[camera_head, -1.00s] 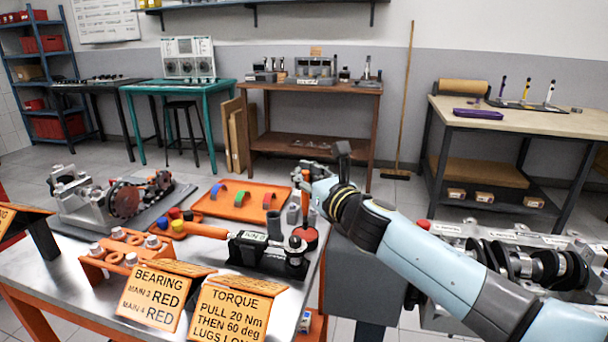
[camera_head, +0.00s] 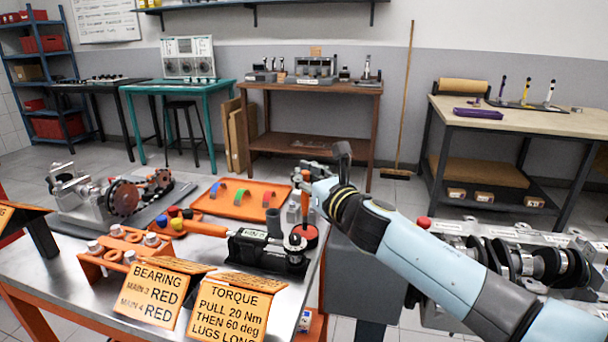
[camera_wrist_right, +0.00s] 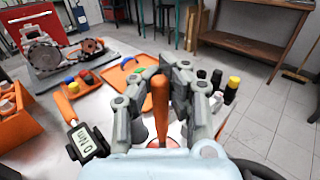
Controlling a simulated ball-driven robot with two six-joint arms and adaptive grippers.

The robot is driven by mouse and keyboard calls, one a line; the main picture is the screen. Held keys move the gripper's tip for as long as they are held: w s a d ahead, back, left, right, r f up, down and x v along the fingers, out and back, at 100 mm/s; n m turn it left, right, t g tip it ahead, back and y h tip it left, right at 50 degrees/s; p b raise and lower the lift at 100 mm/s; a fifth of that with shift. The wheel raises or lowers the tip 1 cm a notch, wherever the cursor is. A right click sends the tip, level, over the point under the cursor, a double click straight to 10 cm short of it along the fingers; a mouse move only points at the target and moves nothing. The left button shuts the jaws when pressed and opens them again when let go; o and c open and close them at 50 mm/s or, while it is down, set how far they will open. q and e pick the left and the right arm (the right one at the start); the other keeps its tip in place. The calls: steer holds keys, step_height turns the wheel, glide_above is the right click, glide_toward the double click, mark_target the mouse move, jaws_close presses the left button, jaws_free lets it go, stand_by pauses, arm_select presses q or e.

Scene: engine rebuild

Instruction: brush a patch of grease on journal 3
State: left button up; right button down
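My right gripper (camera_head: 309,177) is over the right end of the steel bench. In the right wrist view its fingers (camera_wrist_right: 165,78) close around an upright orange handle (camera_wrist_right: 160,98), seemingly the grease brush. In the head view this handle (camera_head: 305,203) stands over a small red pot (camera_head: 308,238); the brush's lower end is hidden there. The crankshaft (camera_head: 545,266) with its journals lies in the engine block (camera_head: 455,228) at the right, partly behind my right arm. I cannot tell which journal is number 3. My left gripper is not in view.
An orange tray (camera_head: 240,205) holds coloured bearing shells. A torque wrench (camera_head: 205,229) lies at a black tester (camera_head: 262,252). Bearing (camera_head: 150,292) and torque (camera_head: 228,308) cards stand at the front. A grey cabinet (camera_head: 365,275) lies between bench and engine.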

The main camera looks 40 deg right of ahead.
steer(key=shift+f+b, duration=0.4)
steer(key=shift+f, duration=0.2)
stand_by(1.0)
step_height(320, 180, up, 7)
steer(key=p, duration=0.7)
steer(key=shift+r, duration=0.2)
steer(key=shift+f, duration=0.1)
step_height(320, 180, down, 7)
steer(key=b, duration=0.7)
stand_by(0.4)
